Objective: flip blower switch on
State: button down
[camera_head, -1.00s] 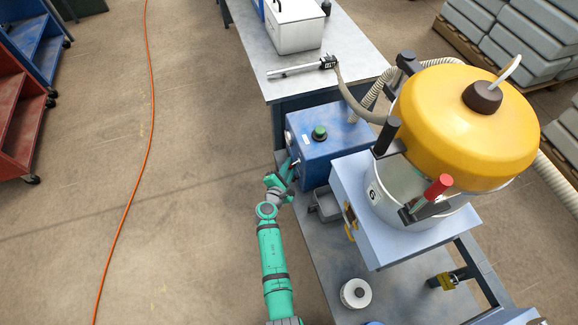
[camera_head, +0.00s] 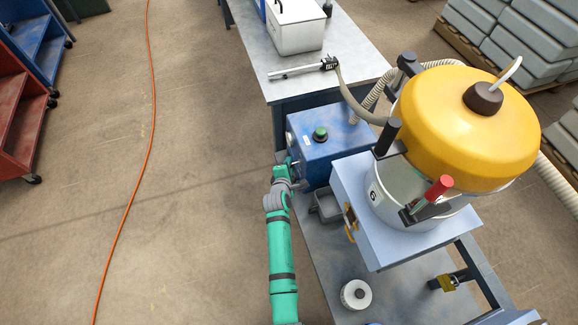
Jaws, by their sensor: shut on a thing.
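The blower appears to be the blue box (camera_head: 325,148) with a green knob (camera_head: 320,134) on top, beside the machine with the yellow dome. My gripper (camera_head: 292,170) is at the left face of the blue box, at the end of my green arm. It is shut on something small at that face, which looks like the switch. The fingertips and the switch are too small and too hidden by my wrist to show the switch's position.
The yellow-domed hopper (camera_head: 465,125) stands on a light blue stand to the right. A grey bin (camera_head: 326,205) sits below the blue box. A white roll (camera_head: 356,294) lies on the lower shelf.

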jog(key=shift+d+r+m+g+y, duration=0.25)
jog(key=shift+r+m+g+y, duration=0.4)
jog(key=shift+m+y, duration=0.35)
jog(key=shift+d+r+m+g+y, duration=0.1)
jog(key=shift+r+m+g+y, duration=0.35)
jog(key=shift+y, duration=0.55)
jog(key=shift+w, duration=0.1)
